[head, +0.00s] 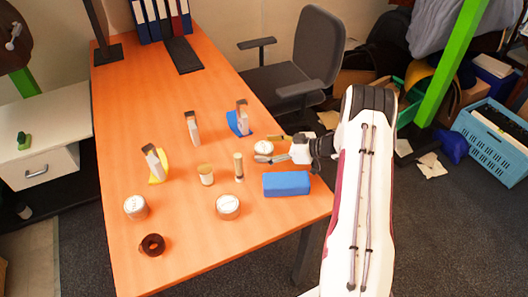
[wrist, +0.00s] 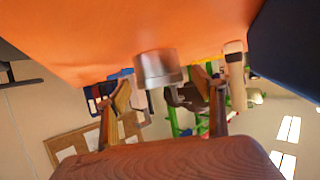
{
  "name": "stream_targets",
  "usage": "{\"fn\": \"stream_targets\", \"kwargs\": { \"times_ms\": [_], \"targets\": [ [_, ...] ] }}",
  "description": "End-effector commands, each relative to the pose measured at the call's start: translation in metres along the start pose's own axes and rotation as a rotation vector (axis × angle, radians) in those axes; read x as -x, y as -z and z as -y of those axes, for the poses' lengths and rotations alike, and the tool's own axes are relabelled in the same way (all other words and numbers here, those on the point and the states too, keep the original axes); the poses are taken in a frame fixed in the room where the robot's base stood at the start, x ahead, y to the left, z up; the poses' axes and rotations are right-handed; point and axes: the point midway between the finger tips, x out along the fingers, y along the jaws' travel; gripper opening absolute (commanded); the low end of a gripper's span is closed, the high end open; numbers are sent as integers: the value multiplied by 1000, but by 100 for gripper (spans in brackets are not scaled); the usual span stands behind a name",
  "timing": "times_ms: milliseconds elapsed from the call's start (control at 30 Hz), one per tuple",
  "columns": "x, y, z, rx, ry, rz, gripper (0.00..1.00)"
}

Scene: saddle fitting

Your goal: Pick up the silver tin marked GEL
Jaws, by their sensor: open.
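Three silver tins stand on the orange table: one by my gripper (head: 264,147), one at the front middle (head: 228,206) and one at the left (head: 136,207). Their lid markings are too small to read, so I cannot tell which says GEL. My gripper (head: 268,149) is open at the table's right side, its two fingers on either side of the nearest tin. In the wrist view, which shows the table at the top, that silver tin (wrist: 157,68) appears between the open fingers (wrist: 164,88). I cannot tell whether they touch it.
A blue block (head: 286,184) lies just in front of my gripper. A slim beige cylinder (head: 238,167) and a short beige jar (head: 206,175) stand left of it. A brown ring (head: 152,245) lies front left. Upright pieces stand farther back; the table's far middle is clear.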

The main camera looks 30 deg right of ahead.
Motion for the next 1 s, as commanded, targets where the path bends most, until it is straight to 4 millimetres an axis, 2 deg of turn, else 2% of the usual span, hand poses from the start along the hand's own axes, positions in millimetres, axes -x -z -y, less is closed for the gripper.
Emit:
{"fn": "stream_targets", "kwargs": {
  "times_ms": [133, 167, 333, 767, 1000],
  "targets": [
    [0, 0, 0, 0, 0, 0, 68],
    [0, 0, 0, 0, 0, 0, 65],
    [0, 0, 0, 0, 0, 0, 22],
    [1, 3, 0, 1, 0, -1, 22],
    [7, 17, -1, 2, -1, -1, 22]
  ]
}}
